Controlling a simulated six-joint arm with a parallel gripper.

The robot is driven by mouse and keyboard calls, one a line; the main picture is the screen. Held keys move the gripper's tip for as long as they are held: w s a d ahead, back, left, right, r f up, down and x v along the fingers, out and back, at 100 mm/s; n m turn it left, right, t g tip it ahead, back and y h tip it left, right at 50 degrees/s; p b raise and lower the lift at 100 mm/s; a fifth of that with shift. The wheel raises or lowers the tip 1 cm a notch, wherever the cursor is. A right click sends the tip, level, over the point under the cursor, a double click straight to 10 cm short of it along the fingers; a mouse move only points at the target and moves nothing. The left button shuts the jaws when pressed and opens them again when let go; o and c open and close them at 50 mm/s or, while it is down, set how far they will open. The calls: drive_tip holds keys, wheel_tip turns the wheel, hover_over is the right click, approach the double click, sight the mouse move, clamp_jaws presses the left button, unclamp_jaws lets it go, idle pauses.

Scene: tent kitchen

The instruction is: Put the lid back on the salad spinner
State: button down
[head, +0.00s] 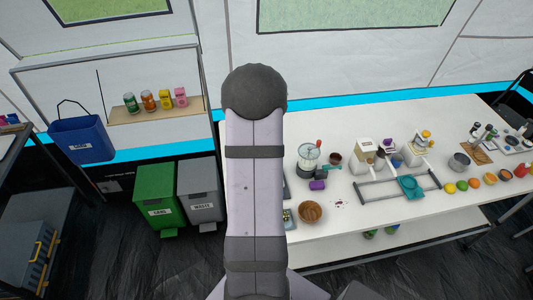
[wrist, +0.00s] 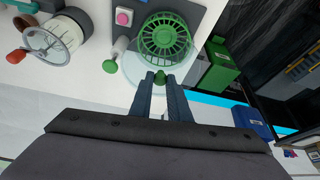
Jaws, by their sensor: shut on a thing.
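The salad spinner shows in the wrist view as a round green slotted basket (wrist: 165,38), open at the top. My gripper (wrist: 160,82) is shut on a small green knob (wrist: 160,76) beside the basket's near rim. A pale, see-through disc, which looks like the lid (wrist: 138,74), spreads around the knob and partly overlaps the basket's near side in the picture. I cannot tell how high the disc is above the basket. In the head view my own arm hides my gripper, the lid and the spinner.
A white rod with a green ball end (wrist: 110,66) lies left of the basket. A clear container with a red-tipped handle (wrist: 50,42) is further left. Bins (head: 160,200) stand left.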

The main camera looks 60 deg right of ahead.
drive_tip(key=shift+w, duration=0.15)
drive_tip(key=shift+f, duration=0.15)
drive_tip(key=shift+f+b, duration=1.6)
drive_tip(key=shift+f, duration=0.4)
drive_tip(key=shift+f+b, duration=1.05)
drive_tip(key=shift+b, duration=0.15)
drive_tip(key=shift+f+b, duration=0.2)
drive_tip(key=shift+b, duration=0.65)
idle(0.6)
idle(0.5)
drive_tip(key=c, duration=1.1)
unclamp_jaws()
drive_tip(key=shift+r, duration=0.1)
drive_tip(key=shift+r+p, duration=2.6)
drive_tip(key=shift+r, duration=0.85)
